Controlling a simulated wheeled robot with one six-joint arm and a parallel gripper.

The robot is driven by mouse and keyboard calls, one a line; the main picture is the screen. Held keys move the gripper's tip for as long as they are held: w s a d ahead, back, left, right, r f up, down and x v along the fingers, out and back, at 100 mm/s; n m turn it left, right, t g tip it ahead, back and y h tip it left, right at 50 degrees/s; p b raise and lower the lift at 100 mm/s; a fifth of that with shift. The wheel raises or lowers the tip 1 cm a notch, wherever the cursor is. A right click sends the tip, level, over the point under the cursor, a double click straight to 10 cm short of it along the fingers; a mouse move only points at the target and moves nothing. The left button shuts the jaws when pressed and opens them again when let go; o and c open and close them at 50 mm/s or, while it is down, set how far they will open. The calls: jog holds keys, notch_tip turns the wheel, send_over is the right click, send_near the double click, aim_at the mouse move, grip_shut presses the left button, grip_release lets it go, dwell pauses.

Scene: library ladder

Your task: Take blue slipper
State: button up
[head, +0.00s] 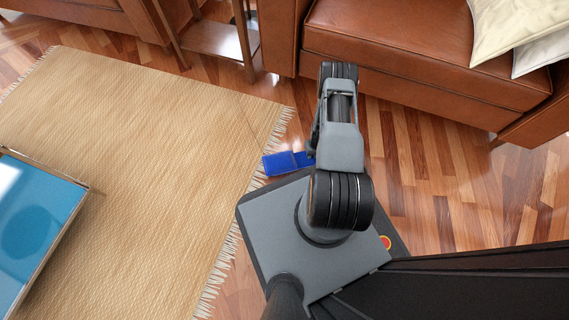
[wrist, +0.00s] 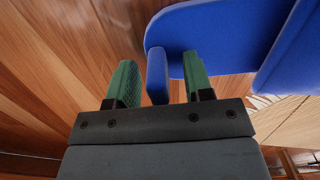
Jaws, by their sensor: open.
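The blue slipper (head: 282,163) lies on the wood floor by the fringed edge of the rug in the head view, partly hidden behind my arm. In the wrist view the blue slipper (wrist: 215,40) fills the upper right, close up. My gripper (wrist: 158,80) is open, with two green fingers. A narrow upright blue part of the slipper stands between the fingers, nearer the right one. The left finger is clear of it. In the head view my gripper is hidden by the arm.
A brown leather sofa (head: 400,65) with pale cushions (head: 515,25) stands behind. A small wooden side table (head: 215,38) is beside it. A woven rug (head: 140,130) and a blue-topped table (head: 35,225) lie to the left. Wood floor is clear at right.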

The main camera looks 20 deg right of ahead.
jog(key=shift+c, duration=0.5)
grip_shut()
jog(key=shift+r, duration=0.1)
